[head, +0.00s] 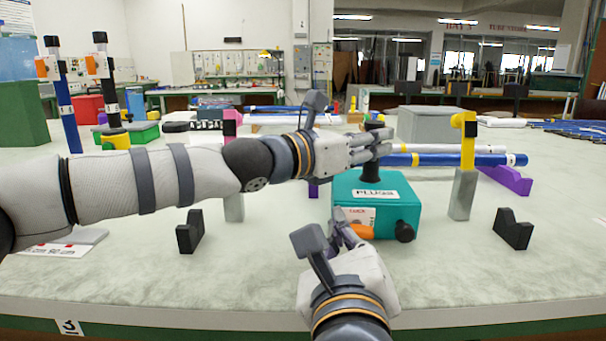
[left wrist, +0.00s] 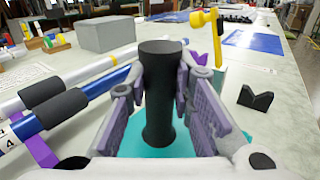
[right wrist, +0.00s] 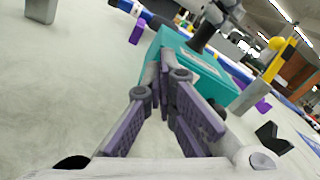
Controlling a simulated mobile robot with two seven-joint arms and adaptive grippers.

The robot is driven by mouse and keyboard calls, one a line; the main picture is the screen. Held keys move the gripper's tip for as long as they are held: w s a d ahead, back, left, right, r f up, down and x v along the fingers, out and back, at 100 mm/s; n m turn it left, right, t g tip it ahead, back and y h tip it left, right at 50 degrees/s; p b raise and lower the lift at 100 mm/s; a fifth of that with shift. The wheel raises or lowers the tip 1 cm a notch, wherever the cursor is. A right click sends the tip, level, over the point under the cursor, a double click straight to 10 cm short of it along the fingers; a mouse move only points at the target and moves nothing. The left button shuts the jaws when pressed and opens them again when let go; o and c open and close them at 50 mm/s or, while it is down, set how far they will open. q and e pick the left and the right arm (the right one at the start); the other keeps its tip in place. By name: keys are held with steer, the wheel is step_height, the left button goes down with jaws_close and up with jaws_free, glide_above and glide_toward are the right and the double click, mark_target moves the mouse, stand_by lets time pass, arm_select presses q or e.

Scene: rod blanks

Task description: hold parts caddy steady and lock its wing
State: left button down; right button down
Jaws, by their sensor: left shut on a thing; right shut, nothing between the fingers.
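The parts caddy (head: 410,205) is a teal box labelled PLUGS, upright on the table. A black post (left wrist: 158,115) rises from its top. My left gripper (head: 376,150) is shut on the post, with a finger on each side in the left wrist view. The front of the caddy has a pale plate with an orange wing (head: 361,231) and a black knob (head: 404,232) at the right corner. My right gripper (head: 343,228) is shut and empty at the front left of the caddy, close to the wing. In the right wrist view its fingers hide the wing; contact is unclear.
Black V-shaped blocks stand left (head: 189,232) and right (head: 514,229) of the caddy. A grey post with a yellow top (head: 463,185) stands close on its right. Blue and white rods (head: 450,160) lie behind.

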steer(key=shift+w+d, duration=0.1)
steer(key=shift+d, duration=0.15)
steer(key=shift+d+r, duration=0.1)
stand_by(0.4)
steer(key=shift+d+r, duration=0.5)
steer(key=shift+d, duration=0.35)
steer(key=shift+d+r, duration=0.1)
steer(key=shift+d, duration=0.2)
steer(key=shift+r, duration=0.15)
